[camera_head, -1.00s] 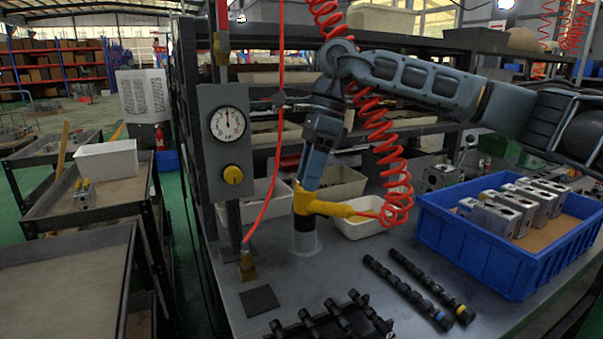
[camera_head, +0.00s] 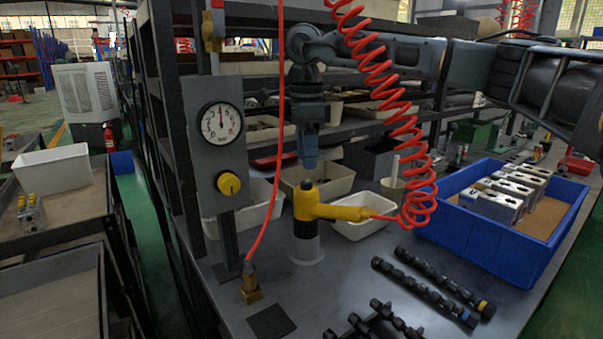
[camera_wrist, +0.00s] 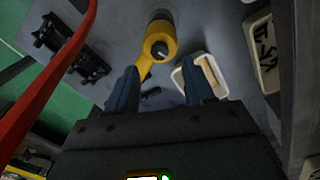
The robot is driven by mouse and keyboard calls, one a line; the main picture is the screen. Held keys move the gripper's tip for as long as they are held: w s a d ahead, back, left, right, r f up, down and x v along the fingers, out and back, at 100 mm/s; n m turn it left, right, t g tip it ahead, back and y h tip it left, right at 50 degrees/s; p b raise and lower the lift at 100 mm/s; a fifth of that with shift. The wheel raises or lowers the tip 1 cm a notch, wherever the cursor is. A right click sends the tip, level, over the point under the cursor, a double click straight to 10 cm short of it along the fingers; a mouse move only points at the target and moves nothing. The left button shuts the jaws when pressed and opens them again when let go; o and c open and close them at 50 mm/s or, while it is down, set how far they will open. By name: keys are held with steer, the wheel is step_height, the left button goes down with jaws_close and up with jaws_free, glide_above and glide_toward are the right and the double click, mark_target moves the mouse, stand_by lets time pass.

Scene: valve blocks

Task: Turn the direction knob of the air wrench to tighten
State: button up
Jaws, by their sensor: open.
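The air wrench (camera_head: 335,211) is yellow with a dark lower body and stands upright in a grey holder (camera_head: 306,249) on the bench. Its dark round knob (camera_head: 308,184) is on top. My gripper (camera_head: 310,166) points down just above the knob, apart from it. In the wrist view the yellow wrench (camera_wrist: 154,36) lies ahead of my open gripper (camera_wrist: 160,80), and its dark end with the knob (camera_wrist: 160,51) shows a small light mark. Nothing is between the fingers. I cannot tell which way the knob is set.
A red coiled hose (camera_head: 410,160) runs from the wrench handle up past my arm. A gauge panel (camera_head: 222,150) with a yellow dial (camera_head: 229,184) stands left. A blue crate (camera_head: 478,238) of metal blocks is right. Black bars (camera_head: 430,285) lie in front; white bins (camera_head: 362,230) stand behind.

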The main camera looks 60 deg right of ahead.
mark_target(307, 182)
steer(key=shift+a+f, duration=0.1)
steer(key=shift+f, duration=2.5)
steer(key=shift+c, duration=0.5)
jaws_close()
